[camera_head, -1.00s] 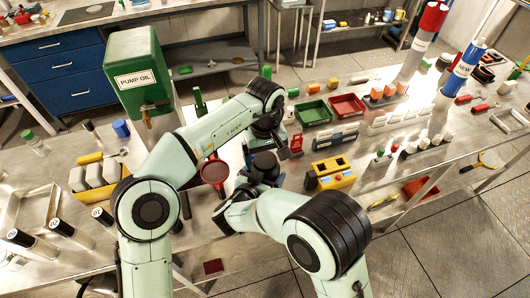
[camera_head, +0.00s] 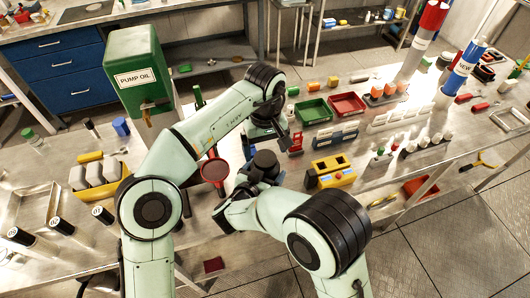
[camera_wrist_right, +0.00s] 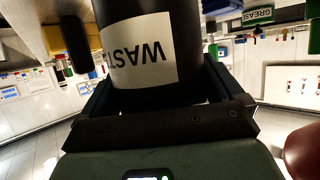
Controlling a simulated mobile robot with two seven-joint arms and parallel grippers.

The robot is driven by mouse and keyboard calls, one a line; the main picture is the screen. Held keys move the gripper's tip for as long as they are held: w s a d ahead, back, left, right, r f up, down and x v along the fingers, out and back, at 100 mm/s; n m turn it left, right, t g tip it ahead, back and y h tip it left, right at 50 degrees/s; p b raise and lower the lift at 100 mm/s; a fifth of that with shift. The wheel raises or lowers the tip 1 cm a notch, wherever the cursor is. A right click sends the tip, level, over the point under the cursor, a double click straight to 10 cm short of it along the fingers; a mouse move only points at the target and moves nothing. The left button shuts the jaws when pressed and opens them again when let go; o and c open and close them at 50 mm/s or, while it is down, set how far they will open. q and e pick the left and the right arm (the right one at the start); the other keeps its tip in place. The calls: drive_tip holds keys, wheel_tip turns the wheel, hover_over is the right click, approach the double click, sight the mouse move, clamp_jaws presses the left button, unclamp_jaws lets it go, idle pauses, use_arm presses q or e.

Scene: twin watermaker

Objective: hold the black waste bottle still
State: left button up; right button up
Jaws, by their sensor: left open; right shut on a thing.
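The black waste bottle (camera_wrist_right: 150,50) fills the upper middle of the right wrist view. Its white label, reading "WAST", appears upside down. My right gripper (camera_wrist_right: 155,95) is shut around the bottle, with a finger on each side. In the head view, the bottle's dark round top (camera_head: 265,160) shows at the end of my right arm; the right fingers are hard to make out there. My left gripper (camera_head: 284,140) is open, just above and right of the bottle in the picture. I cannot tell whether it touches anything.
A dark red round funnel-like thing (camera_head: 214,170) is left of the bottle. A yellow box (camera_head: 332,174) and a red item (camera_head: 296,143) are to the right. The green pump oil container (camera_head: 138,77) stands behind my left arm. Green (camera_head: 313,111) and red (camera_head: 346,104) trays lie farther back.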

sight(265, 175)
use_arm(q)
drive_tip(key=shift+r, duration=2.35)
drive_tip(key=shift+c, duration=0.4)
drive_tip(key=shift+f, duration=3.85)
drive_tip(key=shift+c, duration=0.3)
drive_tip(key=c, duration=1)
drive_tip(key=o, duration=1.1)
drive_tip(key=shift+o, duration=0.2)
